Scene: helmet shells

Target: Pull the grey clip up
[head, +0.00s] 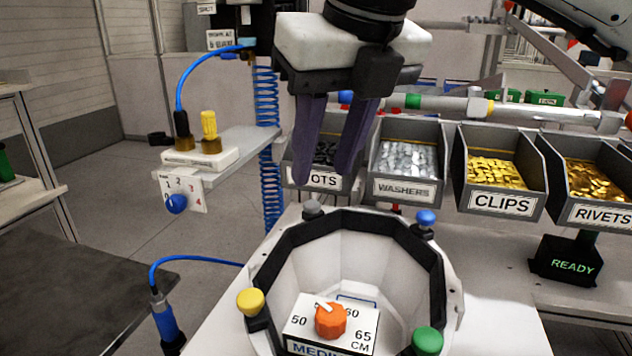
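The grey clip (312,208) sits on the far left rim of the white helmet shell (318,236), which stands open side up with a black band inside its rim. My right gripper (324,178) comes down from the top of the head view. Its two dark fingers are apart with nothing between them. The fingertips appear just above and behind the grey clip in the picture; the exact depth gap is hard to tell. My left gripper is not in view.
Other clips on the rim are blue (425,218), yellow (250,300) and green (427,341). An orange knob (330,320) sits inside the shell. Parts bins, including washers (404,190), line the back. A shelf with a blue-cabled device (200,158) stands left.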

